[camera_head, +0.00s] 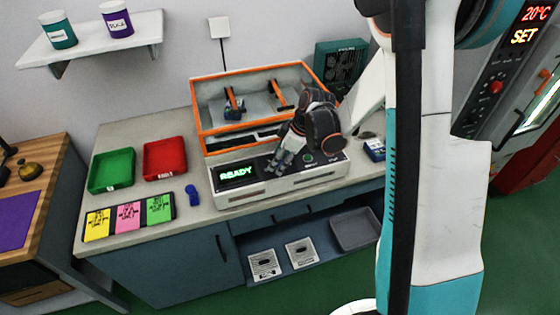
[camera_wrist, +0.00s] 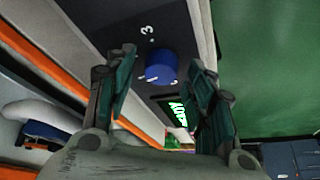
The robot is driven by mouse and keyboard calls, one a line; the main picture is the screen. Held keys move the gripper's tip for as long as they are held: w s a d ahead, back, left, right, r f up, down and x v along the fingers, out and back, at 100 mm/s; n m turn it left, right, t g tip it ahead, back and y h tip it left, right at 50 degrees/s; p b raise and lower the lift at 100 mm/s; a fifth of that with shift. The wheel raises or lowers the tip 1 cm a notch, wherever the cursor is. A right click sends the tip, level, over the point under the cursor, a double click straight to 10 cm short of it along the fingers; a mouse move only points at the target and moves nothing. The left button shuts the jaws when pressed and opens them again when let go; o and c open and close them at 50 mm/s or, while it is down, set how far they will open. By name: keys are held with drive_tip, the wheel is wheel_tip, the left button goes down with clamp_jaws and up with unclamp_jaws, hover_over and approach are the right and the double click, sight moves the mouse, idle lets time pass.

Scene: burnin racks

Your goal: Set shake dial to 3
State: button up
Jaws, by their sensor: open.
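The shake dial (camera_wrist: 161,66) is a blue round knob on the dark panel of the shaker, seen in the wrist view. A white "3" (camera_wrist: 147,31) is printed beside it, on its upper side in that view. Small white marks show near the knob's lower edge; I cannot tell which one is its pointer. My gripper (camera_wrist: 162,72) is open, with one finger on each side of the dial; contact is not clear. In the head view my gripper (camera_head: 283,160) is low over the shaker's front panel (camera_head: 270,196) and hides the dial.
The shaker's green display (camera_head: 238,174) reads READY. An orange-framed clear box (camera_head: 196,108) stands directly behind the panel. Green (camera_head: 111,170) and red (camera_head: 165,159) trays, coloured cards (camera_head: 129,215) and a small blue object (camera_head: 192,195) lie to the left on the counter.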

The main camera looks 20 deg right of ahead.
drive_tip(key=shift+f, duration=0.1)
drive_tip(key=c, duration=1)
drive_tip(key=shift+c, duration=0.2)
drive_tip(key=m+b, duration=0.1)
drive_tip(key=m, duration=0.1)
drive_tip(key=m+t+h, duration=0.1)
drive_tip(key=m, duration=0.2)
drive_tip(key=shift+s+a+f+t+b, duration=0.1)
drive_tip(key=shift+s+a+t+b, duration=0.1)
drive_tip(key=shift+t+b, duration=0.15)
drive_tip(key=m+h, duration=0.1)
drive_tip(key=m, duration=0.1)
drive_tip(key=m+h+b, duration=0.1)
drive_tip(key=m, duration=0.2)
drive_tip(key=shift+a+t, duration=0.15)
drive_tip(key=shift+t, duration=0.1)
drive_tip(key=m+h+b, duration=0.1)
drive_tip(key=m+h, duration=0.1)
drive_tip(key=m, duration=0.3)
drive_tip(key=shift+w+a+m, duration=0.1)
drive_tip(key=shift+a+m, duration=0.05)
drive_tip(key=shift+m, duration=0.25)
drive_tip(key=m+g+h, duration=0.1)
drive_tip(key=m, duration=0.3)
drive_tip(key=shift+h+b, duration=0.4)
drive_tip(key=shift+m+g, duration=0.3)
